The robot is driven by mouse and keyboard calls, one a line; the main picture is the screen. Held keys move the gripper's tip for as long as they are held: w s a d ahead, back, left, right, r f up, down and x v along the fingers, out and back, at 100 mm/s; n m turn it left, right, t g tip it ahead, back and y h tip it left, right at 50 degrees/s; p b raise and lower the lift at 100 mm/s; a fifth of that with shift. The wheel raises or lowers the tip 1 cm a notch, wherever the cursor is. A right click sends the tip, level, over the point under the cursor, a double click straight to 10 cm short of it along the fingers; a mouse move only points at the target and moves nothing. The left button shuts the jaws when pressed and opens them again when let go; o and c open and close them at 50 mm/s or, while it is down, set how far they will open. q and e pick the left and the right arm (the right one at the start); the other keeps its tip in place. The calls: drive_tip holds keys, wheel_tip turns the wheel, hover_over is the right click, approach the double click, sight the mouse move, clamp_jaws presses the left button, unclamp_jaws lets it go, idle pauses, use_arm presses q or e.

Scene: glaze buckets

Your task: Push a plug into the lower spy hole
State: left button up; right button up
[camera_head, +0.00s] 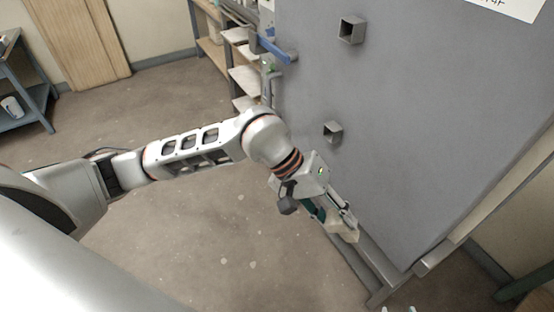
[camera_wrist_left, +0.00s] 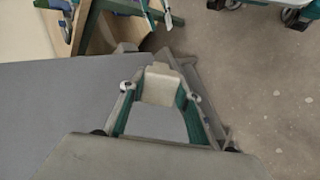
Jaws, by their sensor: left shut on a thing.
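A large grey upright kiln face (camera_head: 420,130) fills the right of the head view. Two square metal tubes stick out of it: the upper spy hole (camera_head: 350,29) and the lower spy hole (camera_head: 332,131). My left gripper (camera_head: 341,222) is below the lower spy hole, near the bottom edge of the face. It is shut on a pale beige plug (camera_head: 345,234). In the left wrist view, the plug (camera_wrist_left: 162,83) sits between the green-padded fingers, clear of both spy holes. I cannot tell whether it touches the kiln face.
A blue handle (camera_head: 271,47) juts from the kiln's left edge, with shelving (camera_head: 244,82) behind. A blue rack (camera_head: 35,108) with a white bucket (camera_head: 12,107) stands at far left. The floor (camera_head: 215,235) left of the kiln is open. A metal ledge (camera_head: 376,268) runs along the kiln's bottom.

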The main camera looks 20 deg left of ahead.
use_arm(q)
drive_tip(key=w+r+n+t+h+b, duration=0.1)
drive_tip(key=w+r+t+h, duration=0.1)
drive_tip(key=h, duration=0.1)
drive_tip(key=shift+r+n, duration=0.1)
drive_tip(key=shift+n, duration=0.3)
drive_tip(key=w+a+r+n+t+b, duration=0.1)
drive_tip(key=w+a+n+t+b, duration=0.1)
drive_tip(key=w+a+n+t, duration=0.5)
drive_tip(key=a+n+t+b, duration=0.15)
drive_tip(key=a+t, duration=0.35)
drive_tip(key=a, duration=0.6)
drive_tip(key=p+x, duration=0.2)
drive_tip(key=x, duration=0.4)
drive_tip(key=shift+w, duration=0.35)
use_arm(e)
drive_tip(key=f, duration=0.2)
drive_tip(key=s+f, duration=0.1)
drive_tip(key=shift+s+f, duration=0.2)
drive_tip(key=shift+f, duration=0.2)
use_arm(q)
drive_tip(key=shift+d+m, duration=0.2)
drive_tip(key=shift+m, duration=0.05)
use_arm(e)
drive_tip(key=shift+w+r, duration=0.1)
